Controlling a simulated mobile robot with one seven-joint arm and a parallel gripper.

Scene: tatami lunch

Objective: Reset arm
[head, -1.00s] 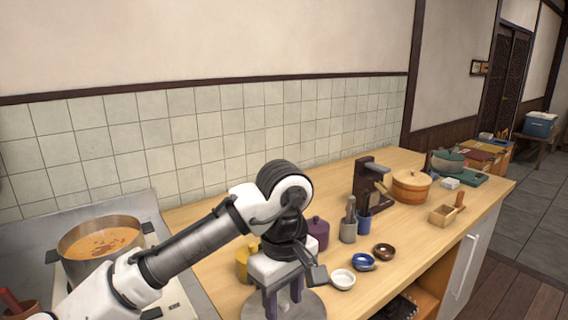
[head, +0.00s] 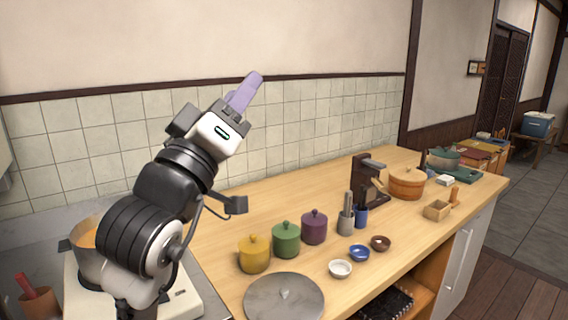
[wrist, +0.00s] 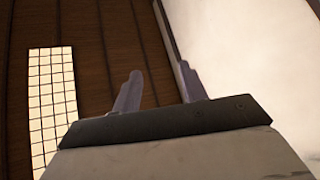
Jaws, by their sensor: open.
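My gripper (head: 243,92) is raised above the left part of the counter in the head view, its purple fingers pointing up and to the right. In the wrist view my gripper (wrist: 160,88) shows its two fingers spread apart with nothing between them. Beyond the fingers are a dark wooden ceiling, a lit grid panel and a pale wall. The gripper touches nothing.
The wooden counter (head: 325,190) holds yellow (head: 254,253), green (head: 286,239) and purple (head: 314,227) lidded pots, a grey round lid (head: 283,299), several small bowls and a wooden tub (head: 407,184). An orange-filled pot (head: 88,265) stands on the stove, partly behind my arm.

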